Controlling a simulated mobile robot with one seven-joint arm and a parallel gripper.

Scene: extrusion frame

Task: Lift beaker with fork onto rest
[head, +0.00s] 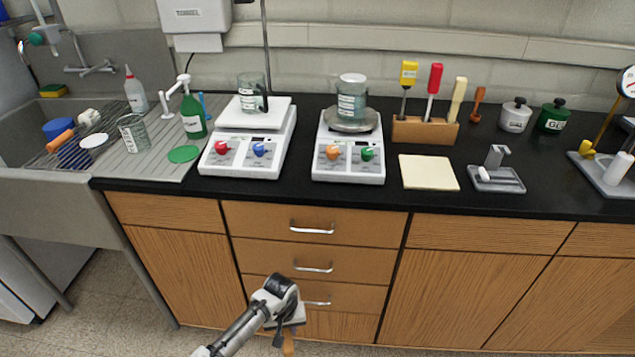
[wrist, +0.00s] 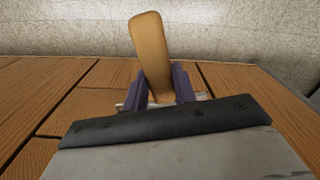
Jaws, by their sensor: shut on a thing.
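My gripper (wrist: 160,100) is shut on a tan, rounded handle (wrist: 150,45), which stands up between the dark fingers in the wrist view. In the head view, the gripper (head: 287,328) is low in front of the drawers, and a bit of the tan handle shows below it. I cannot tell whether this is the fork, as its far end is hidden. A beaker (head: 352,98) with a pale top stands on the right hotplate. Another beaker (head: 247,92) with a dark handle stands on the left hotplate. A small grey stand (head: 496,178), possibly the rest, is at the right.
The left hotplate (head: 222,168) and right hotplate (head: 348,172) have coloured knobs. A cream pad (head: 428,172) and a wooden tool block (head: 424,131) are to their right. A sink (head: 35,190) with a drainboard is at the left. The counter front between pad and stand is clear.

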